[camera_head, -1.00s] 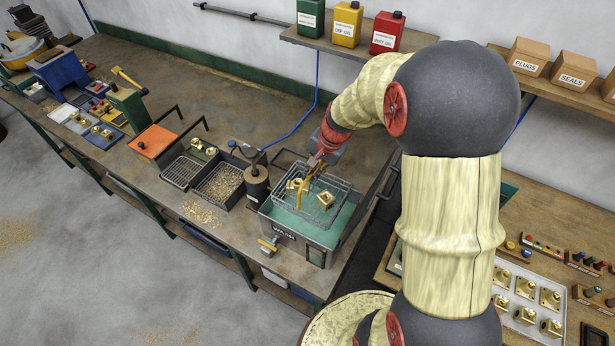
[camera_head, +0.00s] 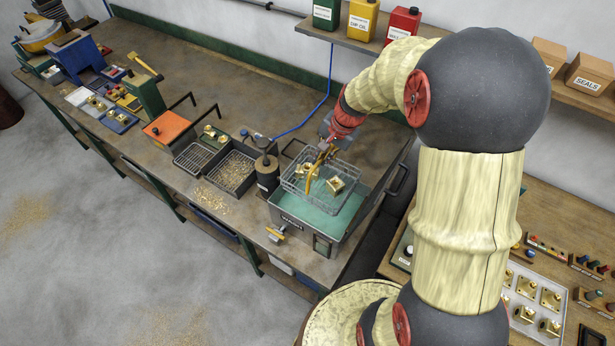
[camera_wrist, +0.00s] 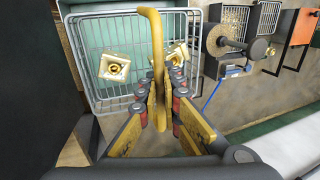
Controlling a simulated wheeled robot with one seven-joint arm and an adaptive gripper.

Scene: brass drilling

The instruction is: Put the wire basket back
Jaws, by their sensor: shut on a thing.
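The wire basket (camera_head: 291,183) hangs at the wash tank (camera_head: 292,228), its grey mesh over the green liquid. Brass parts sit inside it, among them a square brass block (camera_head: 335,185). My gripper (camera_head: 325,156) is shut on the basket's yellow arched handle (camera_head: 309,184). In the wrist view the handle (camera_wrist: 157,50) stands between my fingers (camera_wrist: 160,98), with the basket (camera_wrist: 80,62) beyond it and two brass parts showing. The basket appears raised above the liquid. How far its underside clears the tank rim cannot be told.
A dark lidded canister (camera_head: 266,170) stands close left of the tank. A black handle rail (camera_head: 399,178) rises at the tank's right. Oil cans stand on the shelf (camera_head: 345,41) behind.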

